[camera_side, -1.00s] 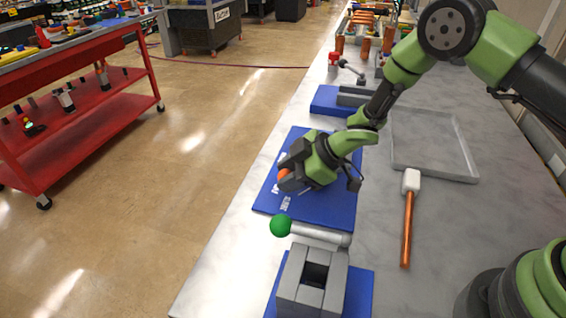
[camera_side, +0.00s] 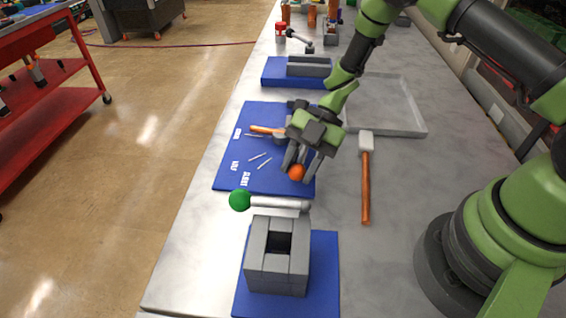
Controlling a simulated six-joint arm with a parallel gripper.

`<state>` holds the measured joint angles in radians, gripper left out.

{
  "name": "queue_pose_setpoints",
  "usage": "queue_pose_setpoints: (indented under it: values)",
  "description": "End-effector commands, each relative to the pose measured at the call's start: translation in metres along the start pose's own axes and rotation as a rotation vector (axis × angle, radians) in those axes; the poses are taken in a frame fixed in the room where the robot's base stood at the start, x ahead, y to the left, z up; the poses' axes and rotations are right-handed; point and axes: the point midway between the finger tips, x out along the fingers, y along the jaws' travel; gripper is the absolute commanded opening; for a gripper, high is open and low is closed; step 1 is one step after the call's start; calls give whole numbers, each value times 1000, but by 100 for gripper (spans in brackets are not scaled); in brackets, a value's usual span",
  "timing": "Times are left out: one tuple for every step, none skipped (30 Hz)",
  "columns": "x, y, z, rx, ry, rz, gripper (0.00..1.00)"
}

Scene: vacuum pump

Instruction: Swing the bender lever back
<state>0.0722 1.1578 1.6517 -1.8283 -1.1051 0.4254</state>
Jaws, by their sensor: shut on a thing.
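My gripper (camera_side: 299,160) points down over the right side of the blue board (camera_side: 226,172). Its fingers are shut around an orange ball knob (camera_side: 297,173), which looks like the end of the bender lever. The lever's arm is hidden behind the fingers. A grey round part (camera_side: 281,140) of the bender shows just left of my gripper, with an orange bar (camera_side: 266,129) beside it on the board. The rest of the bender is hidden behind my gripper.
A grey block fixture (camera_side: 278,275) on a blue base, with a green-knobbed bar (camera_side: 240,200), stands in front. A white-headed mallet (camera_side: 366,180) lies to the right. A grey tray (camera_side: 405,131) lies behind it. A blue-based fixture (camera_side: 296,72) stands farther back.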

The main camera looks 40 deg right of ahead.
Motion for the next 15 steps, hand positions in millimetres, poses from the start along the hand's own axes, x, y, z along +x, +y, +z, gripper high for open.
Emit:
queue_pose_setpoints:
  values:
    - [-2,-3,1,-24,6,-19,0]
    - [-4,-4,1,-37,10,-31,0]
    - [-5,-7,2,-52,14,-47,0]
    - [-6,-8,3,-61,17,-56,0]
    - [-7,-10,3,-71,19,-67,0]
    - [-8,-12,4,-83,23,-78,0]
    - [-9,-13,4,-90,25,-85,0]
    - [-9,-14,5,-97,26,-93,0]
    - [-10,-15,5,-105,29,-100,0]
    - [-11,-16,5,-111,30,-106,0]
    - [-11,-17,5,-116,32,-111,0]
    - [-12,-18,6,-121,34,-117,0]
    - [-12,-18,6,-124,35,-120,0]
    - [-12,-18,6,-127,35,-123,0]
    - [-12,-19,6,-129,36,-126,0]
